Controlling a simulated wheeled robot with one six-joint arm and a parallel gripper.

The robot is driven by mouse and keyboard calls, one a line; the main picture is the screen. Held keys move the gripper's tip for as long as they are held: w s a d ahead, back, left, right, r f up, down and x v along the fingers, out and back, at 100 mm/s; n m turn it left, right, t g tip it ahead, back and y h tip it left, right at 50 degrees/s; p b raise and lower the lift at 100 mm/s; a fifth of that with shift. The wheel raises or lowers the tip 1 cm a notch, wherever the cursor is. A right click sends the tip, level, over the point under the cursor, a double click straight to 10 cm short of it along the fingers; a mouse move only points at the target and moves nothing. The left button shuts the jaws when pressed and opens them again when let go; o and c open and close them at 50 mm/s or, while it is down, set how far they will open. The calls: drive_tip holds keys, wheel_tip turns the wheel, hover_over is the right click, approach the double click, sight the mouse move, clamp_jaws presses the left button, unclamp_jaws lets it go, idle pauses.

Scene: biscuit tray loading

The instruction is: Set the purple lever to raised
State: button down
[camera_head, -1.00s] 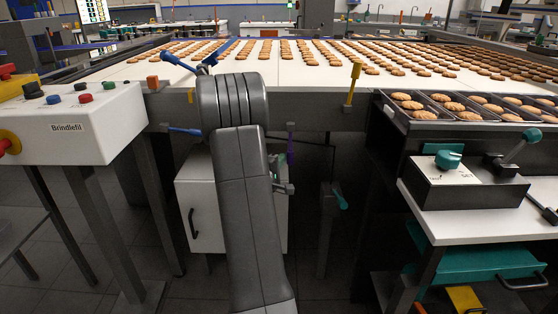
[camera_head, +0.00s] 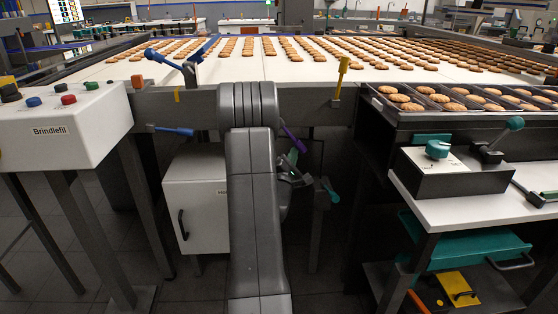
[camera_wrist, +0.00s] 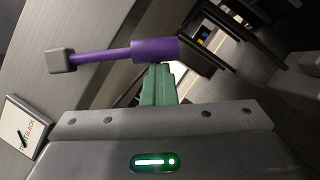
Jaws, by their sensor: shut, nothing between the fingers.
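The purple lever (camera_head: 294,139) is under the conveyor's front edge, just right of my arm. Its handle slants down and to the right from its pivot. In the wrist view, the lever's thick purple grip (camera_wrist: 155,49) joins a thinner rod ending at a grey pivot block (camera_wrist: 60,60). My gripper (camera_head: 293,156) is just below the lever's lower end. In the wrist view its green fingers (camera_wrist: 163,70) are shut and empty. Their tips are at the grip's lower side, touching it or very close; I cannot tell which.
Blue levers (camera_head: 175,131) are left of my arm. A yellow lever (camera_head: 341,75) stands on the conveyor edge, and a teal lever (camera_head: 331,191) is low to the right. A white cabinet (camera_head: 196,205) stands below. A control box (camera_head: 62,130) is at left, a lever bench (camera_head: 460,210) at right.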

drive_tip(key=d+r, duration=0.5)
drive_tip(key=d, duration=0.1)
drive_tip(key=shift+r, duration=0.35)
idle(0.6)
drive_tip(key=shift+b, duration=0.3)
